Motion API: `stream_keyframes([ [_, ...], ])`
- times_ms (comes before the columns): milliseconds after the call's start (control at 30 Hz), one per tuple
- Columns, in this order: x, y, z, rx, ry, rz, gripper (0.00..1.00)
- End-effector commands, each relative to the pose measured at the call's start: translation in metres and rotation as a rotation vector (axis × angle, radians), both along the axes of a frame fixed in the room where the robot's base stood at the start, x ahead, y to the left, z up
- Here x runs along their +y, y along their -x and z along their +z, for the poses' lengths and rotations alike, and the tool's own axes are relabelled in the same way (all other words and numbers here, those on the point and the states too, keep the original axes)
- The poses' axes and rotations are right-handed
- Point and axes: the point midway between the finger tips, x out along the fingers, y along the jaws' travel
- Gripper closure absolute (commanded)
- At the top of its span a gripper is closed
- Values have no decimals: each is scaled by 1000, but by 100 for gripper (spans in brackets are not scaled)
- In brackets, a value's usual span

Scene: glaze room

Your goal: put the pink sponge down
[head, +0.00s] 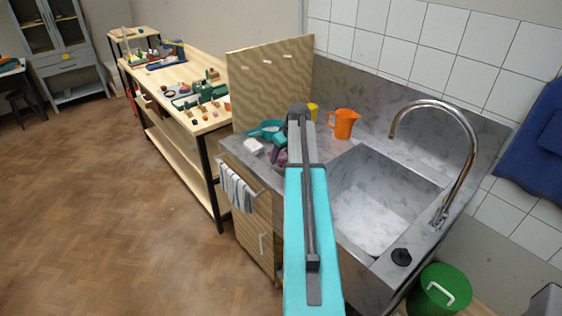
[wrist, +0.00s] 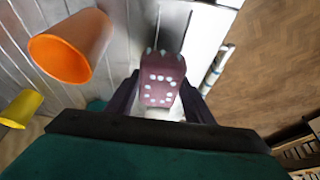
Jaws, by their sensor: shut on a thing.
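The pink sponge (wrist: 160,88), dull pink-purple with pale spots, sits between the two dark fingers of my gripper (wrist: 162,84) in the wrist view. The gripper is shut on it. In the head view a small bit of dull pink (head: 281,157) shows at the left edge of my arm, over the counter left of the sink. My arm hides most of the gripper there. I cannot tell whether the sponge touches the counter.
The empty sink (head: 372,205) lies right, under a tall tap (head: 470,150). A striped towel (head: 238,188) hangs in front.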

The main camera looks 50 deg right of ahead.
Motion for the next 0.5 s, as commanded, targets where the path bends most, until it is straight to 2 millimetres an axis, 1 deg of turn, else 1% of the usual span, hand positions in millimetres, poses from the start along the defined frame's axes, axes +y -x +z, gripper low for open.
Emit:
stream_keyframes([
  [333, 0, 0, -2, 1, -1, 0, 70],
  [500, 1, 1, -11, 2, -1, 0, 70],
])
